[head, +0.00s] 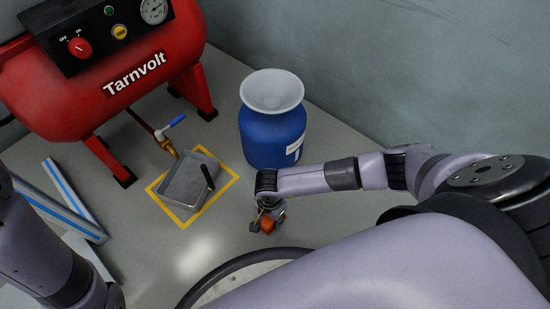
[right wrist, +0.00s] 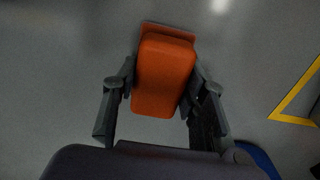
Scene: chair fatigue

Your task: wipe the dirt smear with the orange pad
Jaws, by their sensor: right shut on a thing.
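The orange pad (right wrist: 165,78) is between the fingers of my right gripper (right wrist: 165,95) in the right wrist view. The gripper is shut on it, with a finger at each side. In the head view my right gripper (head: 267,218) hangs over the grey floor in front of the blue drum, and the pad (head: 268,225) shows as a small orange block. I cannot tell whether the pad touches the floor. I cannot make out a dirt smear in either view. My left arm is at the lower left of the head view, and its gripper is out of frame.
A red compressor (head: 104,75) stands at the upper left. Its tap (head: 170,128) is above a grey metal tray (head: 187,183) inside a yellow floor outline. A blue drum with a pale funnel (head: 272,125) stands near the wall.

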